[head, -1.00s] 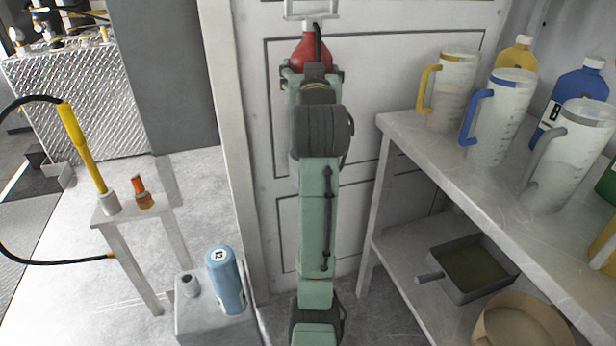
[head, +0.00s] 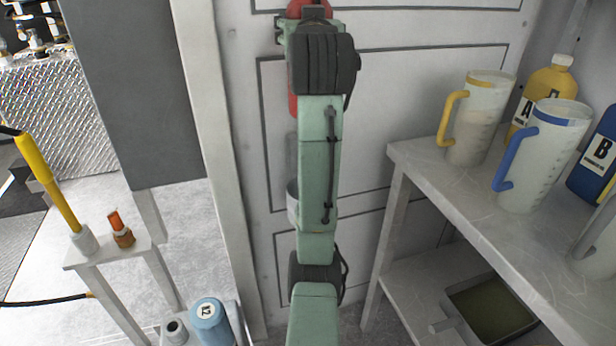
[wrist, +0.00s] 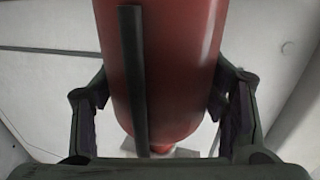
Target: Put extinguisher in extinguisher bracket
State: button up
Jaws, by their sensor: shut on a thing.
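My gripper (wrist: 162,95) is shut on the red extinguisher (wrist: 170,60), with a finger on each side of its body in the wrist view. A black hose runs down its front. In the head view my arm hides most of the extinguisher (head: 293,103); red shows at the top edge and left of my arm. A grey piece with a rounded band (head: 293,204), probably the bracket, shows on the white panel below the red, partly behind my arm. I cannot tell whether the extinguisher touches it. A pale piece (wrist: 186,153) shows below the extinguisher in the wrist view.
A shelf (head: 425,170) with jugs and bottles stands close on the right, with a grey pan (head: 490,310) below. At left are a small stand (head: 95,252) with a yellow-handled tool and a blue canister (head: 211,322). The white panel (head: 400,60) is straight ahead.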

notch_tip(320, 180, down, 27)
jog(key=p, duration=0.1)
jog(key=shift+f, duration=0.15)
dwell(0.8)
jog(key=shift+f, duration=0.15)
jog(key=o, duration=1.5)
jog(key=shift+w+f, duration=0.1)
jog(key=shift+f, duration=0.25)
jog(key=shift+c, duration=0.2)
jog(key=o, duration=0.5)
jog(key=shift+r, duration=0.1)
